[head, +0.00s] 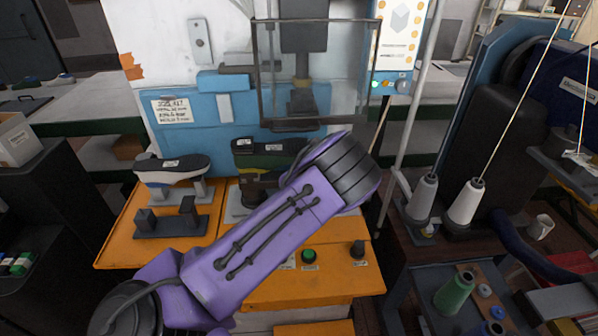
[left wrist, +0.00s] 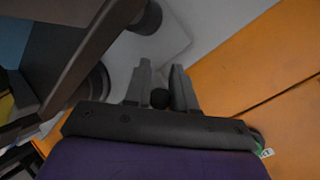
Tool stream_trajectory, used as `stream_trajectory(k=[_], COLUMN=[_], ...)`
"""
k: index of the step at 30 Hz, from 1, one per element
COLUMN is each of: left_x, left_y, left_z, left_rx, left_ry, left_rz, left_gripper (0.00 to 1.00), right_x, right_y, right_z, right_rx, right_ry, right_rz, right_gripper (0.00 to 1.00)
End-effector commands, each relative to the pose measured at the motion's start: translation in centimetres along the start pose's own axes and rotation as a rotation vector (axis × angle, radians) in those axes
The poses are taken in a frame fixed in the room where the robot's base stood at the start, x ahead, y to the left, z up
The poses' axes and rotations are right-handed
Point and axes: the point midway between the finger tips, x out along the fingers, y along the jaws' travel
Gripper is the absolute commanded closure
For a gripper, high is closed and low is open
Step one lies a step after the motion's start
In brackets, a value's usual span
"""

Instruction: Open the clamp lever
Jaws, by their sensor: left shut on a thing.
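In the left wrist view, my left gripper (left wrist: 160,90) has its two dark fingers shut around a small round black knob (left wrist: 160,98), which looks like the end of the clamp lever. The rest of the lever is hidden. In the head view, my purple left arm crosses the orange bench and its black wrist hides the gripper and the lever. A dark green and black shoe last (head: 268,152) stands on a grey fixture behind my arm. My right gripper is not in view.
A pale and black last (head: 172,168) sits on a stand at the left of the orange bench (head: 322,285). A clear guard (head: 345,65) hangs behind my wrist. A green button (head: 309,256) and black knob are at the bench front. Thread cones (head: 466,203) stand at right.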

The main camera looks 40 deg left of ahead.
Motion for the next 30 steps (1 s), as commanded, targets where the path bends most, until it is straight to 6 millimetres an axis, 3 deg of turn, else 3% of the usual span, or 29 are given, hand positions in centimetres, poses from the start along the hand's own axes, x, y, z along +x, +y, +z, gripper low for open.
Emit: stream_trajectory(k=[3,4,6,16,20,30], left_x=[0.3,0.3,0.3,-0.5,-3.2,-9.6], left_y=[-0.4,-0.4,-0.4,-0.1,0.1,-0.1], left_z=[-0.5,-0.5,-0.4,0.0,0.2,-0.2], left_rx=[0.002,0.002,0.002,0.001,0.001,0.001], left_ry=[0.01,0.01,0.009,0.002,0.001,0.004], left_rz=[-0.007,-0.007,-0.007,-0.004,-0.003,-0.004], left_gripper=[1.0,0.72,0.54,0.54,0.54,0.54], right_x=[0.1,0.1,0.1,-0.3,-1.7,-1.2], right_y=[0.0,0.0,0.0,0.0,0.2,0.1], right_z=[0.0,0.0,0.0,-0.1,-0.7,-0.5], right_rx=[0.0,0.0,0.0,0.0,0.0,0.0], right_ry=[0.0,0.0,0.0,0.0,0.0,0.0], right_rz=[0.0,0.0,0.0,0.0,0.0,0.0], right_gripper=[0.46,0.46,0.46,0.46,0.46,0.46])
